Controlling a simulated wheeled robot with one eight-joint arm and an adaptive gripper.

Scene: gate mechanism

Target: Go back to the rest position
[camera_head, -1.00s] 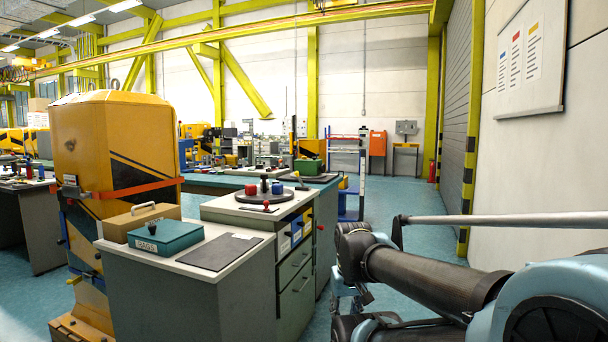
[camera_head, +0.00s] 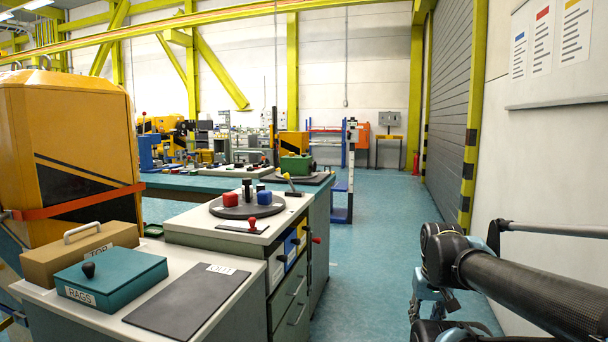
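My arm comes in from the lower right, with its dark tube (camera_head: 525,285) folded close to my body over the blue floor. Blue-grey and black parts hang below its near joint, at the lower edge of the view. My gripper (camera_head: 428,302) seems to be among these parts, but they are small and partly cut off, so its fingers cannot be made out. I see nothing held. The arm is clear of the counters on the left.
A white-topped counter carries a teal RAGS box (camera_head: 110,278), a tan box (camera_head: 82,252) and a dark mat (camera_head: 188,300). Behind it a drawer unit holds a round plate (camera_head: 248,210) with red and blue pieces. An aisle (camera_head: 375,215) lies open ahead. A wall is at right.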

